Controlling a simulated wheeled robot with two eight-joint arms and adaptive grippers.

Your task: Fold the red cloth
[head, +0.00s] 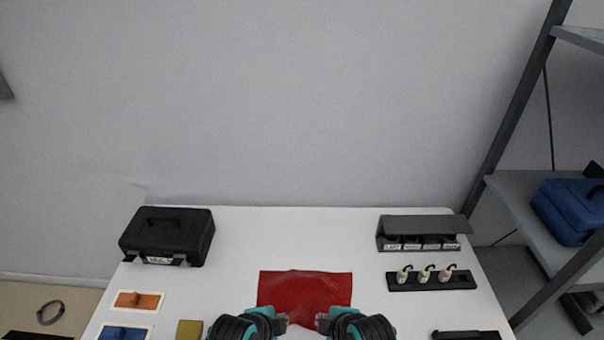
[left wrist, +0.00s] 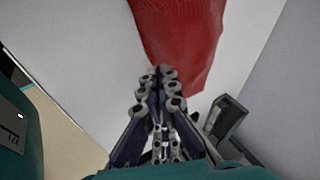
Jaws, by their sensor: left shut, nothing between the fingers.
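The red cloth (head: 304,291) lies roughly flat and spread out on the white table, with slight wrinkles and an uneven far edge. My left gripper (head: 281,319) is near the cloth's near left part. My right gripper (head: 321,320) is near its near right part; its fingers are too small to tell open from shut. In the left wrist view my left gripper (left wrist: 161,72) is shut and empty, its tips overlapping the edge of the cloth (left wrist: 185,35). I cannot tell whether they touch it.
A black case (head: 167,232) stands at the table's back left. A grey open-fronted box (head: 424,226) and a black rack (head: 432,281) with pale pieces are on the right. Orange (head: 138,300) and blue (head: 125,333) inserts and a yellow block (head: 189,329) lie front left. The table behind the cloth is clear.

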